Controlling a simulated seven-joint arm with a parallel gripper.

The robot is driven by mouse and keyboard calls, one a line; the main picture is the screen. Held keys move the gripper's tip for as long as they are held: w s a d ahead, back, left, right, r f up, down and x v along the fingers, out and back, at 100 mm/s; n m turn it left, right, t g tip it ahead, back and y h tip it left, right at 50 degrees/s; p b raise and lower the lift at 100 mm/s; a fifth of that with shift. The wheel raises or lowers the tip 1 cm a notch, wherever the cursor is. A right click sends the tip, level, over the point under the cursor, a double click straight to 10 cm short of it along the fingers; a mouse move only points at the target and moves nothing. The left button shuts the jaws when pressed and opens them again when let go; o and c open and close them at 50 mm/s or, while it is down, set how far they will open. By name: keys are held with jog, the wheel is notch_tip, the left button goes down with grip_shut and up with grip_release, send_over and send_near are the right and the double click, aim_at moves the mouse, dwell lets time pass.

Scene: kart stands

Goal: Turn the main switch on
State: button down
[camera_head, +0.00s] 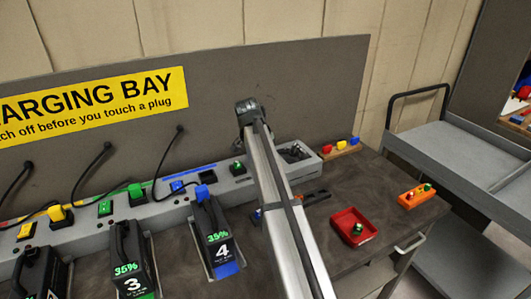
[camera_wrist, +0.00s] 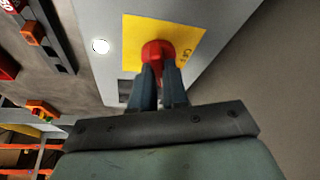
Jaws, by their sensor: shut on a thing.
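The main switch is a red knob (camera_wrist: 157,50) on a yellow plate (camera_wrist: 188,36), set in a light grey panel, in the wrist view. My gripper (camera_wrist: 158,72) has its two fingers closed on the knob from below in that picture. A round white lamp (camera_wrist: 100,46) left of the plate looks bright. In the head view my arm crosses the bench, and I cannot make out the switch or the fingertips there.
A grey charging strip (camera_head: 163,208) with plugs and cables runs along the bench back. Battery 3 (camera_head: 127,255) and battery 4 (camera_head: 210,222) stand before it. A red tray (camera_head: 353,227) and an orange block (camera_head: 417,196) lie right of my arm. A grey cart (camera_head: 455,160) stands right.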

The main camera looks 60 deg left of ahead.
jog(key=shift+a+m+h, duration=0.15)
jog(key=shift+m+h, duration=0.75)
jog(key=shift+m, duration=1.4)
jog(key=c, duration=1.1)
grip_release()
jog(key=shift+c, duration=0.2)
jog(key=v, duration=1.3)
jog(key=shift+s+r, duration=0.3)
